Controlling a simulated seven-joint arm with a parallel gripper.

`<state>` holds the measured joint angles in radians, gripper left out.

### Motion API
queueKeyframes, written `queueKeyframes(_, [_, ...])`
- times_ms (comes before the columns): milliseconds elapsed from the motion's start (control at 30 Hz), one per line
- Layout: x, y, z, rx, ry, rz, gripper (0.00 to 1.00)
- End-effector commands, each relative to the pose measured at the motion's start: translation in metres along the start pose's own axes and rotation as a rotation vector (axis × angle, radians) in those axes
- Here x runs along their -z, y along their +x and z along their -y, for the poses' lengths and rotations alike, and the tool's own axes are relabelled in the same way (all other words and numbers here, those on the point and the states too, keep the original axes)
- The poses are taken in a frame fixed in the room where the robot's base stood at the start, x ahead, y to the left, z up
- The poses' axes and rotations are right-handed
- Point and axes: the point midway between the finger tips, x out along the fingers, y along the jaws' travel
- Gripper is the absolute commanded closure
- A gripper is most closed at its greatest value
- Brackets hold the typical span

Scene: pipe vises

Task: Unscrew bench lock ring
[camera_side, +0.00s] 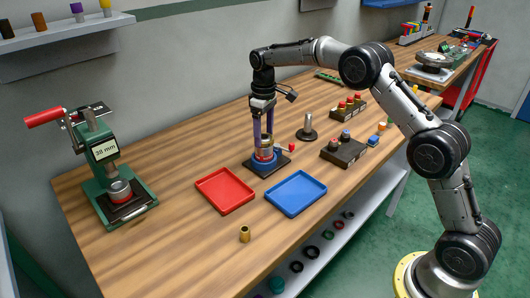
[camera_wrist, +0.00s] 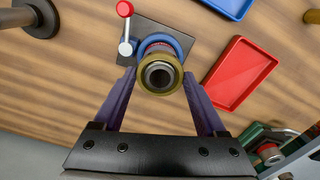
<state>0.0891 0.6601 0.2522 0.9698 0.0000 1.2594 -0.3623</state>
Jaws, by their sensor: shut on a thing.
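The bench vise is a blue round body (camera_wrist: 178,38) on a dark square base plate (camera_side: 276,168), with a red-knobbed lever (camera_wrist: 125,28) at its side. A brass-coloured ring (camera_wrist: 149,88), apparently the lock ring, sits around a grey hollow pipe end (camera_wrist: 159,76) on top of the vise. My gripper (camera_side: 264,145) points straight down over the vise. Its two purple fingers are shut on the brass-coloured ring, one on each side, as the wrist view also shows. The threads below the ring are mostly hidden.
A red tray (camera_side: 225,190) and a blue tray (camera_side: 296,193) lie in front of the vise, both empty. A brass fitting (camera_side: 244,234) stands near the front edge. A green press (camera_side: 105,160) stands left.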

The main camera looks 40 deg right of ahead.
Motion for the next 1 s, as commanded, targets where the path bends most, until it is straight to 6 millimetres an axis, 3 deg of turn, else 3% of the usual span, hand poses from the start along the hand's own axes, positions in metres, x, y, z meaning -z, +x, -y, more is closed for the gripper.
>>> queueKeyframes(167, [0.0, -0.0001, 0.0, 0.0, -0.079, 0.0, 0.93])
queueKeyframes(1000, [-0.0001, -0.0008, 0.0, 0.0, -1.134, 0.0, 0.93])
